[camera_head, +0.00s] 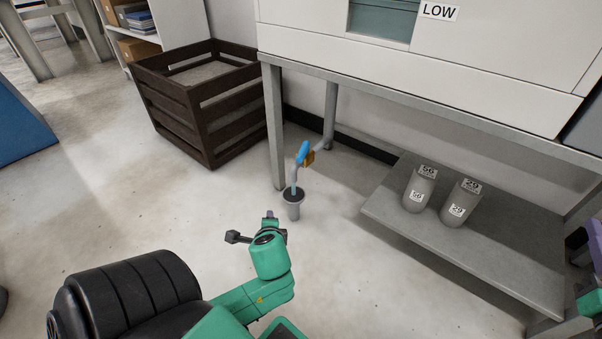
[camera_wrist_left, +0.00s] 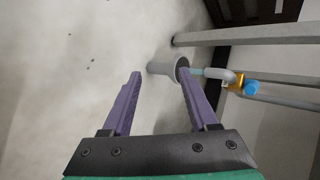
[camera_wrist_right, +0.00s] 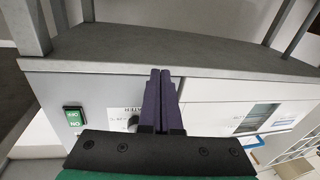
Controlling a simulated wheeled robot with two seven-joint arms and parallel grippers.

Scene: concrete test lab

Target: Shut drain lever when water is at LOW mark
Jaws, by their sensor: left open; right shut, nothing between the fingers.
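The blue drain lever (camera_head: 303,152) sits on a brass valve (camera_head: 309,158) on a pipe under the tank; it also shows in the left wrist view (camera_wrist_left: 251,87). Pale water shows between the pipe's mouth and a grey floor drain cup (camera_head: 294,211). The LOW label (camera_head: 438,12) is beside the tank window (camera_head: 383,20), which shows teal water; its level against the mark is hard to tell. My left gripper (camera_head: 268,220) is open and empty, short of the cup and lever. My right gripper (camera_wrist_right: 160,73) is shut and empty by the bench edge.
A dark slatted crate (camera_head: 205,124) stands left of the bench leg (camera_head: 273,120). A low shelf (camera_head: 500,245) holds two grey canisters (camera_head: 419,188) to the right. A green switch (camera_wrist_right: 73,119) shows in the right wrist view. The floor around the cup is clear.

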